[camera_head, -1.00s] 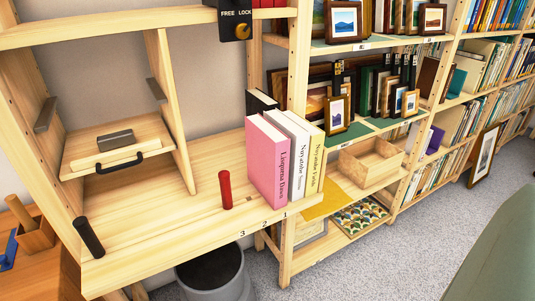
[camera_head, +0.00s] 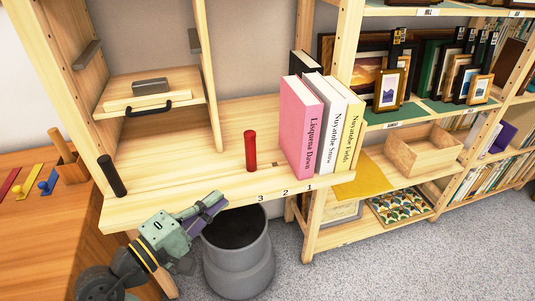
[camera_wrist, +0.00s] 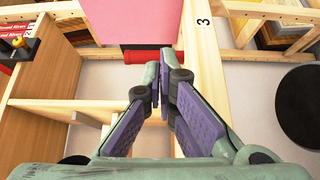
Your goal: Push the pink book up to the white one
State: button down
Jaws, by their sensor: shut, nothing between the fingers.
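The pink book (camera_head: 298,130) stands upright on the wooden shelf board, its spine facing the front. The white book (camera_head: 327,125) stands directly to its right; I cannot tell whether a thin gap separates them. A yellow book (camera_head: 351,130) stands to the right of the white one. My gripper (camera_head: 219,204) is shut and empty, at the board's front edge, left of and nearer than the books, apart from them. In the wrist view, my closed fingers (camera_wrist: 161,65) point toward the pink cover (camera_wrist: 130,20), with a red cylinder (camera_wrist: 146,57) before it.
The red cylinder (camera_head: 250,151) stands on the board left of the pink book. A black peg (camera_head: 112,176) stands at the board's left. A dark book (camera_head: 304,63) is behind the pink one. A grey bin (camera_head: 238,255) stands below the board.

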aim_at(288, 148)
jog(key=p+x, duration=0.3)
jog(key=x, duration=1.6)
jog(key=shift+w+d+r, duration=0.1)
jog(key=shift+w+d, duration=0.15)
jog(key=shift+w, duration=0.05)
jog(key=shift+d+p, duration=0.7)
jog(key=shift+d, duration=0.25)
